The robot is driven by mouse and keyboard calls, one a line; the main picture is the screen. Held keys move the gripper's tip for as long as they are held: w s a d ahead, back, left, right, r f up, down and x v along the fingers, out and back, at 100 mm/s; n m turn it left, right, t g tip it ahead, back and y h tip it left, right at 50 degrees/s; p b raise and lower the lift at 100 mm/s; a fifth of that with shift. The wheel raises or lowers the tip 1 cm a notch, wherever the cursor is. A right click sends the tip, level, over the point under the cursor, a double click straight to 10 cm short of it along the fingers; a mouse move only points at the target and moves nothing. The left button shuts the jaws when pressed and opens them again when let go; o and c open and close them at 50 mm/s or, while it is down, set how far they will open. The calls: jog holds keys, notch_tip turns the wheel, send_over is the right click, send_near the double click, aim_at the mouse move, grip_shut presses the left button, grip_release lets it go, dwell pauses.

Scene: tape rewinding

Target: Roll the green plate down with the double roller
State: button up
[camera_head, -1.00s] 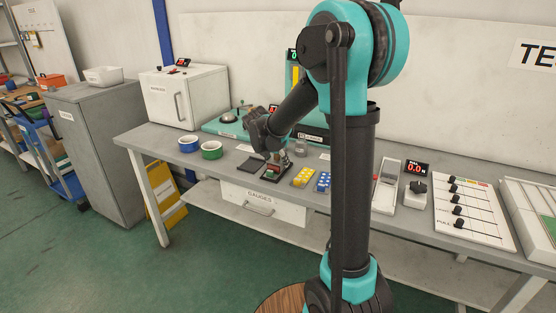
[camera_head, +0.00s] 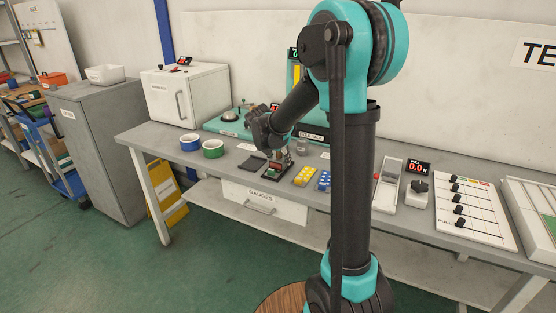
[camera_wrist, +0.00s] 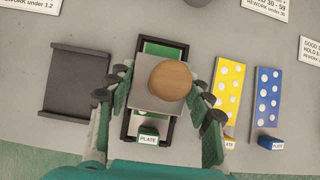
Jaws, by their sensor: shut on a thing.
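The double roller, a grey block with a round wooden knob (camera_wrist: 171,80), shows in the wrist view above the middle of a black-framed stand. My gripper (camera_wrist: 164,100) has a finger on each side of the block and is shut on it. The green plate (camera_wrist: 163,50) lies under the block in the frame. Its far end shows beyond the block and its near end by the PLATE label; the middle is hidden. In the head view my gripper (camera_head: 276,157) is over this stand, and the roller is hard to make out.
An empty dark tray (camera_wrist: 76,80) lies left of the stand. A yellow dotted plate (camera_wrist: 229,90) and a blue dotted plate (camera_wrist: 267,97) lie close on the right. Blue (camera_head: 190,143) and green (camera_head: 213,149) tape rolls stand further left on the bench.

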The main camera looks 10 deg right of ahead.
jog(key=shift+w+d, duration=0.1)
jog(key=shift+w, duration=0.05)
jog(key=shift+w+d, duration=0.55)
jog(key=shift+w, duration=0.2)
jog(key=shift+w+d, duration=0.6)
jog(key=shift+w, duration=0.2)
jog(key=shift+s+a, duration=0.6)
jog(key=shift+s, duration=0.2)
